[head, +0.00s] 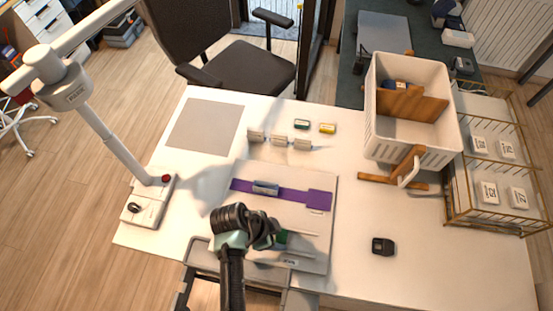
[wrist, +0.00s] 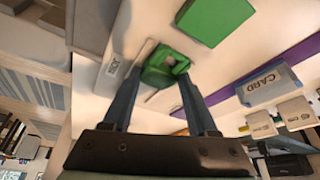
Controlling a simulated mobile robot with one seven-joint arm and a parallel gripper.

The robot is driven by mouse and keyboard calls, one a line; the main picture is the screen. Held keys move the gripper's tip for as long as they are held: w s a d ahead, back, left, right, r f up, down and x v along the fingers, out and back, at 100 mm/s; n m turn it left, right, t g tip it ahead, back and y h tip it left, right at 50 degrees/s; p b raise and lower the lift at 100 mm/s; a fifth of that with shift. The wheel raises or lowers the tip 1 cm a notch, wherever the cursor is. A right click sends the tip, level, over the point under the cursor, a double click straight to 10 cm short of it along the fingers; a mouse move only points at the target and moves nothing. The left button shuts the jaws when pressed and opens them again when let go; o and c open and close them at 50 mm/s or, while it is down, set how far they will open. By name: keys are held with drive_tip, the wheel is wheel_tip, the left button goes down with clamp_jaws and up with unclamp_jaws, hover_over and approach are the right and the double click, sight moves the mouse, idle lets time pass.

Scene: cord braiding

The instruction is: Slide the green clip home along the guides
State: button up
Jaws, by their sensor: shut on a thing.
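The green clip (wrist: 158,72) is between the fingertips of my gripper (wrist: 163,80) in the wrist view, low over the pale board (head: 322,240). My gripper is shut on it, and the fingers hide part of its sides. A larger green block (wrist: 213,22) is beyond the clip in the wrist view, with a gap between them. In the head view my gripper (head: 268,238) is over the board's lower part. A green part (head: 282,237) shows just right of it; I cannot tell which green piece this is. Thin pale guides (head: 302,233) run rightward there.
A purple strap (head: 290,196) with a CARD holder (head: 265,187) crosses the board. A JOIN plate (head: 290,262) is at its lower edge. Small blocks (head: 280,140) stand behind. A white crate (head: 372,130), wire rack (head: 455,215) and black device (head: 383,246) are on the right.

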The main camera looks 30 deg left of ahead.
drive_tip(key=shift+s+d+f, duration=0.15)
drive_tip(key=shift+s+f, duration=0.25)
drive_tip(key=shift+f, duration=0.25)
drive_tip(key=o, duration=1.4)
drive_tip(key=shift+w+f, duration=0.1)
drive_tip(key=shift+o, duration=0.4)
drive_tip(key=shift+r+p, duration=0.8)
drive_tip(key=shift+p+v, duration=1.95)
drive_tip(key=shift+v, duration=0.55)
drive_tip(key=shift+w+f, duration=0.1)
drive_tip(key=shift+a, duration=0.25)
